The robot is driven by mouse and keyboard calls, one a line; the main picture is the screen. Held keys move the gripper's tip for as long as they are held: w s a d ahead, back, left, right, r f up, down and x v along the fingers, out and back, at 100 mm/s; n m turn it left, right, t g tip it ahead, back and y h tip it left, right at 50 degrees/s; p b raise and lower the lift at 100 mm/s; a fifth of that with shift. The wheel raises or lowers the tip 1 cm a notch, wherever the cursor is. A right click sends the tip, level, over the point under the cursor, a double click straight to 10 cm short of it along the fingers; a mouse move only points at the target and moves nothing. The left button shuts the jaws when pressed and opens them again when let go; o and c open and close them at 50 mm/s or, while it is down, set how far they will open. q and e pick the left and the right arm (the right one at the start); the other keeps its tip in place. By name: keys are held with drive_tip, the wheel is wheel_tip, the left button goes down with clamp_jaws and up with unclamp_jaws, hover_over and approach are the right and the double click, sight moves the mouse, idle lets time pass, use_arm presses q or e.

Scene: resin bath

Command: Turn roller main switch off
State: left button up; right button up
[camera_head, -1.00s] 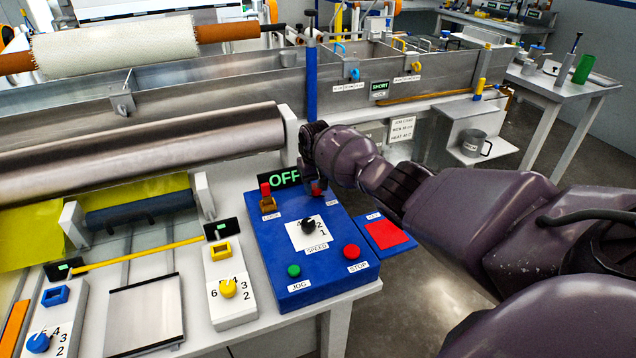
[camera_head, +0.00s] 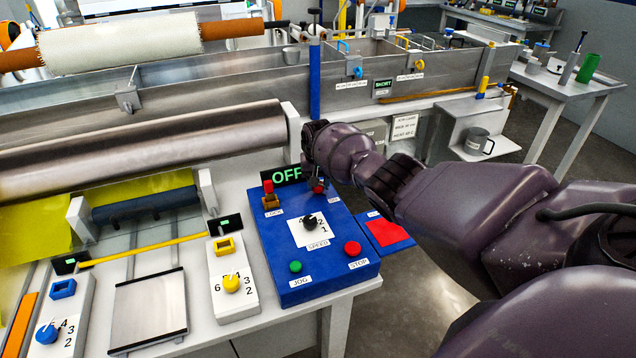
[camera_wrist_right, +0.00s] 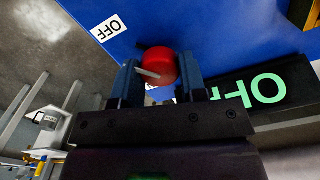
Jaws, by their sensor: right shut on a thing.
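The roller's blue control box (camera_head: 275,258) stands on the white bench in the head view. A red rotary switch (camera_wrist_right: 158,66) with a white pointer line is on its blue face, at the box's back right corner in the head view. My right gripper (camera_wrist_right: 160,82) has its two dark blue fingers on either side of this switch and is shut on it. In the head view my right gripper (camera_head: 319,187) mostly hides the switch. A display (camera_head: 287,175) behind it reads OFF in green. An OFF label (camera_wrist_right: 108,28) shows beside the switch in the wrist view. My left gripper is not in view.
A red and brown switch (camera_head: 268,192) marked LOCK, a black speed knob (camera_head: 309,222), a green jog button (camera_head: 295,267) and a red stop button (camera_head: 353,248) are on the same box.

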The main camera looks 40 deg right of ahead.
drive_tip(key=o, duration=0.9)
drive_tip(key=shift+o, duration=0.2)
drive_tip(key=shift+r, duration=0.1)
drive_tip(key=shift+r, duration=0.2)
wheel_tip(320, 180, up, 10)
drive_tip(key=p, duration=0.3)
drive_tip(key=shift+r, duration=0.15)
drive_tip(key=shift+w, duration=0.1)
